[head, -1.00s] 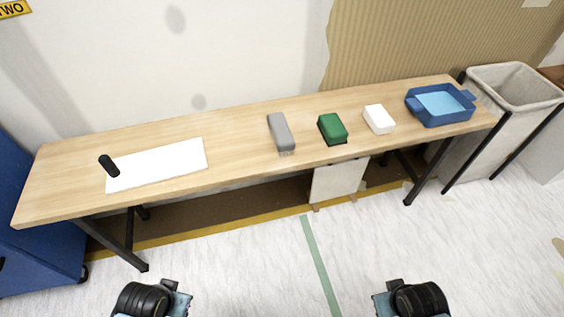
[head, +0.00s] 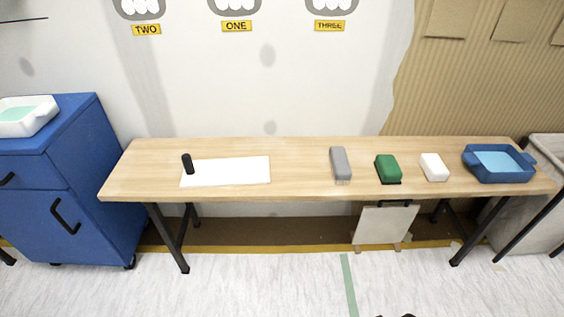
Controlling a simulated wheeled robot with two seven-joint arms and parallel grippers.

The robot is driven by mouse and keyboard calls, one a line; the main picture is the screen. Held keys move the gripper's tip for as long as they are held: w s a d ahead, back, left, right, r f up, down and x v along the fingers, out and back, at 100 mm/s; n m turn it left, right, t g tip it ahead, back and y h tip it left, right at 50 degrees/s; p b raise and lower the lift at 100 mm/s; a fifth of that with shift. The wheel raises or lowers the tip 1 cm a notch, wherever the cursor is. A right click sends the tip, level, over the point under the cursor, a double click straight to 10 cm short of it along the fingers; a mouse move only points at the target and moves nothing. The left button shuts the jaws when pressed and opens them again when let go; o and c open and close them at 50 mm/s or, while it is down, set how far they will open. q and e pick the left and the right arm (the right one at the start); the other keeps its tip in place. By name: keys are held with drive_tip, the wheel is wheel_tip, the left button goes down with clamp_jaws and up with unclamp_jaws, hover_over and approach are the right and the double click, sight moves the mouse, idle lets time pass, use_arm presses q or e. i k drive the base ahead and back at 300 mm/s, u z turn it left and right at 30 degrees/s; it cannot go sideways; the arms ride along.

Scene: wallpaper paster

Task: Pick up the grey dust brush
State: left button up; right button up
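The grey dust brush (head: 340,162) lies on the wooden table (head: 310,184), right of the table's middle, with its long side running front to back and pale bristles at its near end. It is left of a green block-shaped brush (head: 388,168). Nothing touches it. Neither gripper can be made out. Only a small dark piece of my own body shows at the bottom edge.
A white block (head: 434,167) and a blue tray (head: 466,163) are on the right. A blue cabinet (head: 70,160) stands left, a grey bin (head: 548,150) right. The floor in front is clear.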

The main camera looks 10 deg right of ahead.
sight(342, 173)
drive_tip(key=u, duration=1.1)
drive_tip(key=i, duration=1.05)
drive_tip(key=z, duration=0.75)
